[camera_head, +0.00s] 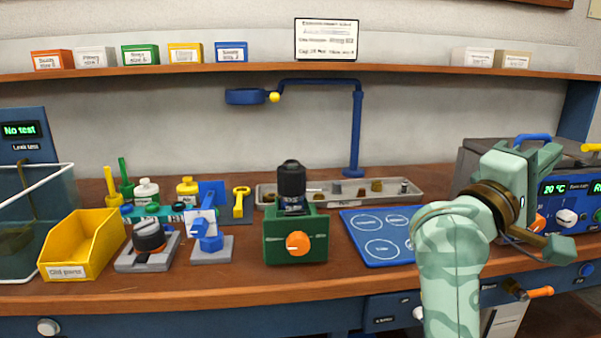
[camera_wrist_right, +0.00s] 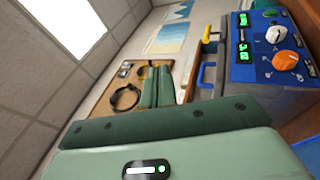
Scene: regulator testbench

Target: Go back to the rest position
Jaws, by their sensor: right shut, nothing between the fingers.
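My right arm comes up from the bottom right of the head view, in front of the bench's right part. My right gripper (camera_head: 525,165) is raised before the grey box with the blue handle. In the right wrist view its two green fingers (camera_wrist_right: 157,82) lie together, shut, with nothing between them. No object is held. My left arm and gripper do not show in either view.
A green fixture (camera_head: 280,240) holding a black cylinder stands mid-bench. A blue mat (camera_head: 365,222) with circles lies beside my right arm. A yellow bin (camera_head: 85,245) stands left. A blue control panel (camera_wrist_right: 270,45) with knobs is close by. A shelf (camera_head: 270,70) runs behind.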

